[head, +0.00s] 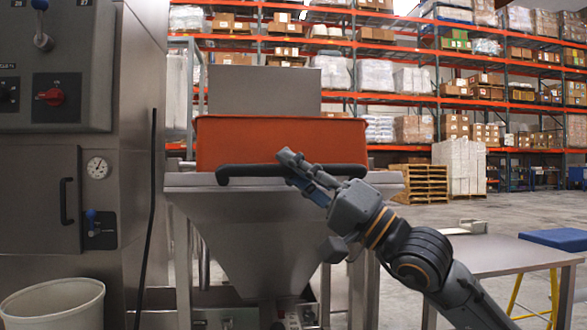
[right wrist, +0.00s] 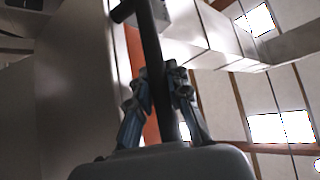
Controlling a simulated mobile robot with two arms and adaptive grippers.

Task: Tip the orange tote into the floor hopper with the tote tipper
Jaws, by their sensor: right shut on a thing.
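The orange tote (head: 280,142) sits upright at the top of the steel floor hopper (head: 255,235), in front of a grey metal plate (head: 265,90). A black horizontal bar (head: 250,171), which looks like the tote tipper's handle, runs across the front of the tote. My right gripper (head: 291,165) is shut on this bar, right of its middle. In the right wrist view the bar (right wrist: 152,45) passes between the blue-grey fingers (right wrist: 160,92), with an orange strip of tote beside it. The tote's inside is hidden. My left gripper is not in view.
A grey control cabinet (head: 60,65) with a red switch and a blue-knobbed lever stands at left. A white bin (head: 55,305) is below it. Open floor lies behind, before the racks.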

